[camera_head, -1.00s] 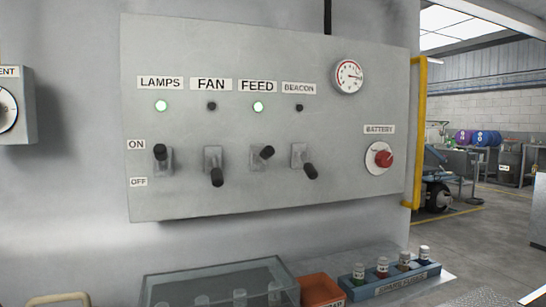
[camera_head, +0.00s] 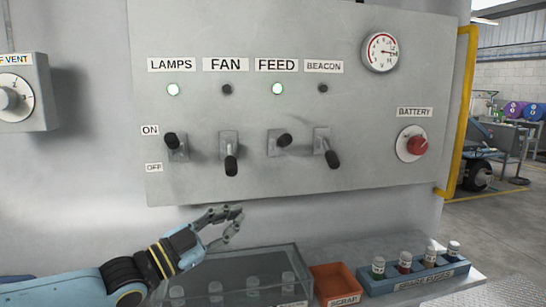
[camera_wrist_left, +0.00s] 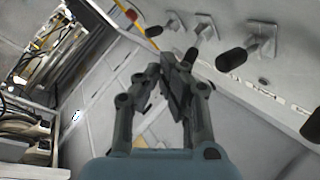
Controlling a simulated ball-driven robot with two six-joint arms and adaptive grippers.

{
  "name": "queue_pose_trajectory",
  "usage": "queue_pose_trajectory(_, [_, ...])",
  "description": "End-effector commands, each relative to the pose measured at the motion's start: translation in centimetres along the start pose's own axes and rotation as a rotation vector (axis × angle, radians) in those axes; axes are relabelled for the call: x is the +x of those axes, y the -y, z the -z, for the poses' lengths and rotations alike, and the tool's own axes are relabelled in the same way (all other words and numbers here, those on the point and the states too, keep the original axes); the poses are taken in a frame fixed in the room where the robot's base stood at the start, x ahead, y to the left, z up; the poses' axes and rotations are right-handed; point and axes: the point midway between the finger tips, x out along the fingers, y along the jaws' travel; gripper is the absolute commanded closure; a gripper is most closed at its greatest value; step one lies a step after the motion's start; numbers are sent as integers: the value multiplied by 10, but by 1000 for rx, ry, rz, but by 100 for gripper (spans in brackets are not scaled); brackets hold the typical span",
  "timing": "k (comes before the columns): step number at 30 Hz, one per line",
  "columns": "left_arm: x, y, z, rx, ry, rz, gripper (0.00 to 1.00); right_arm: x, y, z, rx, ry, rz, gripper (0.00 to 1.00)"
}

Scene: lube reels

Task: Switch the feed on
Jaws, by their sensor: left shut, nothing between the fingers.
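The LAMPS lever (camera_head: 172,141) is also up with a green lamp. The FAN lever (camera_head: 231,165) and the BEACON lever (camera_head: 332,158) point down, and their lamps are dark. My left gripper (camera_head: 238,219) is shut and empty, below the panel's lower edge and apart from the switches. In the left wrist view the shut fingers (camera_wrist_left: 180,75) show near several black levers. My right gripper is not in view.
A clear-lidded case (camera_head: 235,275), an orange scrap bin (camera_head: 336,282) and a blue rack of spare fuses (camera_head: 415,274) stand below the panel. A red battery knob (camera_head: 417,146) and a gauge (camera_head: 381,52) are at the panel's right. A vent dial box (camera_head: 20,95) is at the left.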

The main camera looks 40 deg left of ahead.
Motion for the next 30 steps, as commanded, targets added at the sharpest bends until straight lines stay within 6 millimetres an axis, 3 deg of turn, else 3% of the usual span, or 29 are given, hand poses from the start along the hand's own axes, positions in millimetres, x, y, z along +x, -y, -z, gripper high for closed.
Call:
queue_pose_trajectory(4, [1, 41, 23, 74, -161, 75, 100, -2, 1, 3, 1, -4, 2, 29])
queue_pose_trajectory(11, [8, 57, 36, 101, -230, 111, 100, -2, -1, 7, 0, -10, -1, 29])
queue_pose_trajectory(24, [92, 65, 56, 100, -229, 112, 100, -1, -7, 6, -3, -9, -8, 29])
queue_pose_trajectory(30, [122, 68, 63, 99, -226, 111, 100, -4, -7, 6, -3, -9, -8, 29])
